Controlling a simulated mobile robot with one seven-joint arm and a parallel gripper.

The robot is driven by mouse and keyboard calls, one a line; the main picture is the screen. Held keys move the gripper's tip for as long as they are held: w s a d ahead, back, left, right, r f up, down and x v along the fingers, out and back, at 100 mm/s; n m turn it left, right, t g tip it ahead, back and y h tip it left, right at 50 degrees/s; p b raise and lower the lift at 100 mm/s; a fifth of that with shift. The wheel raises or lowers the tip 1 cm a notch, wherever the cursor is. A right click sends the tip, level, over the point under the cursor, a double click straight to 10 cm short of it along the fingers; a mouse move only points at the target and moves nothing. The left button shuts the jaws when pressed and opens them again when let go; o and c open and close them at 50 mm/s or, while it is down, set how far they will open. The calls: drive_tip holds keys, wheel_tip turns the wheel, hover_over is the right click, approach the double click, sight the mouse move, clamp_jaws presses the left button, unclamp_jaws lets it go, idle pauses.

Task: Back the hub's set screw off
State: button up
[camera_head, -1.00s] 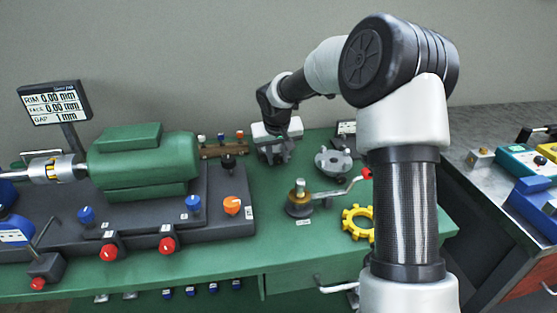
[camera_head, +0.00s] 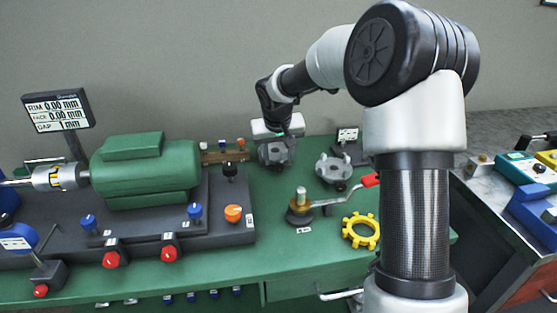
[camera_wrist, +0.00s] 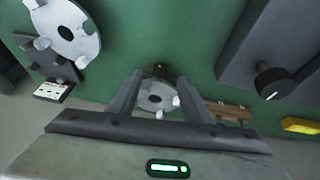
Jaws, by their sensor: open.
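A grey metal coupling hub (camera_head: 276,157) with jaws stands on the green bench, directly below my gripper (camera_head: 278,147). In the wrist view the same hub (camera_wrist: 157,97) shows its round face and central hole between the two fingers of my open gripper (camera_wrist: 158,88). Whether the fingers touch the hub, I cannot tell. A second jawed hub (camera_head: 333,168) stands to the right, and it shows large at the upper left of the wrist view (camera_wrist: 68,28).
A green motor (camera_head: 146,170) sits on a dark base at the left. A crank with a red handle (camera_head: 370,180), a yellow spider ring (camera_head: 361,231) and an orange knob (camera_head: 233,213) are near the front. A small black knob (camera_head: 229,170) stands left of my gripper.

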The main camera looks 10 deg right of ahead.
drive_tip(key=p+v, duration=0.2)
drive_tip(key=v, duration=1)
drive_tip(key=shift+s+r+p, duration=0.2)
drive_tip(key=shift+r+p, duration=0.1)
